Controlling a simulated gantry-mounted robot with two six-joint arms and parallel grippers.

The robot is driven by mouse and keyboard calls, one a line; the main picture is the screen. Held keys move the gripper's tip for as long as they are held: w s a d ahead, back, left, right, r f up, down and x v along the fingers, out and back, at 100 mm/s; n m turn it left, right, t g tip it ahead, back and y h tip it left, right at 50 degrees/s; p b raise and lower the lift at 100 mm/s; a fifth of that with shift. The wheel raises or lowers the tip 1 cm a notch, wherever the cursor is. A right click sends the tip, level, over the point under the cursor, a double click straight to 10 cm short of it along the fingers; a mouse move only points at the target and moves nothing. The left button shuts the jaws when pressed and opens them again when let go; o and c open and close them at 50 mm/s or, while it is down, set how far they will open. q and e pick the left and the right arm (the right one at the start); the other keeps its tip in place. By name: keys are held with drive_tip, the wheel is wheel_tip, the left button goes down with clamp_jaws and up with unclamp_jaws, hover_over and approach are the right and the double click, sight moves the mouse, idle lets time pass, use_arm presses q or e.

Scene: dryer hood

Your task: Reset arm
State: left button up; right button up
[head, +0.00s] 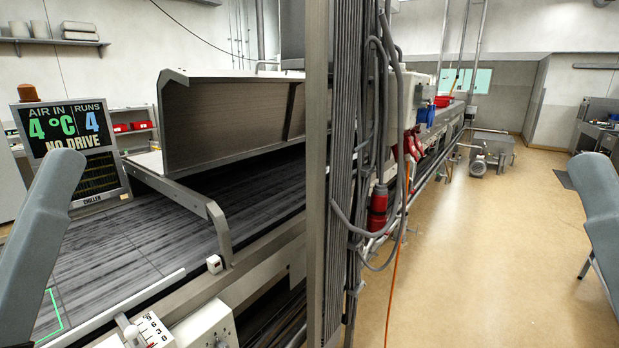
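My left arm comes in at the left edge as a grey link in front of the belt; its gripper is out of the picture. My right arm shows as a grey link at the right edge, and its gripper is out of the picture too. The raised metal hood (225,118) stands tilted up over the dark, streaked conveyor belt (160,240). A display (70,135) at the left reads "AIR IN 4°C", "RUNS 4" and "NO DRIVE". A white dial box with numbers (150,330) sits at the belt's front edge.
A tall metal post (316,180) with hanging grey cables stands mid-picture. Red plugs (378,205) and an orange cable (397,260) hang on its right side. A green corner mark (58,312) lies on the belt. The tan floor (490,250) at right is largely clear.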

wheel_tip(320, 180, up, 35)
drive_tip(key=p, duration=3.1)
drive_tip(key=shift+f+p, duration=0.15)
drive_tip(key=shift+p, duration=0.15)
